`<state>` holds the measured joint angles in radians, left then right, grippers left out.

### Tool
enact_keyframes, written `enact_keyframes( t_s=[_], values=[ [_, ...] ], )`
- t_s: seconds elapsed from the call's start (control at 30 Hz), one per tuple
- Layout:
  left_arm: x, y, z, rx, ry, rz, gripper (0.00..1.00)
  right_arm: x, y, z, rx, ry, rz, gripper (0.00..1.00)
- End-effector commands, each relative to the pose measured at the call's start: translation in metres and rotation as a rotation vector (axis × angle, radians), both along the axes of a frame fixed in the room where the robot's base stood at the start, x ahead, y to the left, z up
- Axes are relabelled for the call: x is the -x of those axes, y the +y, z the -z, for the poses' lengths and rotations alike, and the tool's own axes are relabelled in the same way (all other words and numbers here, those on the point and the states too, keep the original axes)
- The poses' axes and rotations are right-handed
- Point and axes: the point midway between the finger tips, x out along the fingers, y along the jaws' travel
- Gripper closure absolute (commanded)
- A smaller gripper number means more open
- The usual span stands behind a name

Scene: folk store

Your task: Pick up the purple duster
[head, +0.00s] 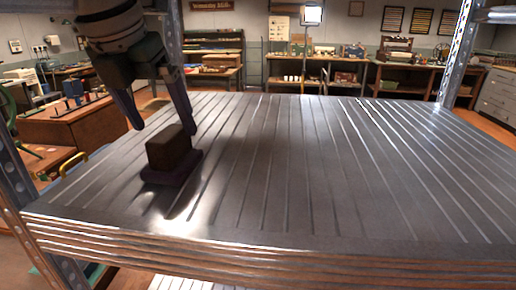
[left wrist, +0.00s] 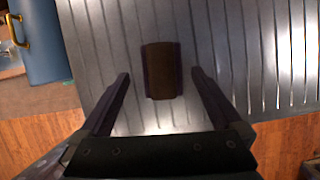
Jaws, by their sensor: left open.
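The duster (head: 169,151) stands on the ribbed metal shelf (head: 300,180), near its left front part. It has a dark brown block on top and a thin dark purple base. In the left wrist view the duster (left wrist: 161,70) lies ahead of the fingertips, roughly centred between their lines. My left gripper (head: 163,117) is open, with its fingers pointing down just above and behind the duster in the head view. In the left wrist view the open jaws (left wrist: 160,76) have nothing between them that I can see held. My right gripper is not in view.
The rest of the shelf top is bare. Metal uprights stand at the shelf's left (head: 12,180) and right back (head: 458,50) corners. Workbenches line the far wall.

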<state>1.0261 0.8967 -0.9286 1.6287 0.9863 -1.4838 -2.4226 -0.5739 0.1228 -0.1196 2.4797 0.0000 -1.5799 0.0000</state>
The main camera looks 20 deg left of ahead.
Motion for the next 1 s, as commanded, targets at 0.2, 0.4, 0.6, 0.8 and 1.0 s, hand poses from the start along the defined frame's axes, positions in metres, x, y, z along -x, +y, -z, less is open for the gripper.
enact_keyframes(
  t_s=[0.2,0.4,0.6,0.8,1.0],
  values=[
    [-0.010,0.000,0.020,0.000,0.004,-0.001,0.00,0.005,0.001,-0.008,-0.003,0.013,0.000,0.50],
    [-0.023,0.000,0.047,0.000,0.004,-0.001,0.00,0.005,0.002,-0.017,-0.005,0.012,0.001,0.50],
    [-0.029,0.001,0.061,-0.002,0.000,0.001,0.00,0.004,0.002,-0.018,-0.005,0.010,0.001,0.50],
    [-0.029,0.001,0.062,-0.001,-0.001,0.001,0.00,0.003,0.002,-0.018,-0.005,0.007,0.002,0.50],
    [-0.029,0.001,0.061,-0.001,-0.001,0.001,0.22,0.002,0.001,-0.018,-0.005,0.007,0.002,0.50]
  ],
)
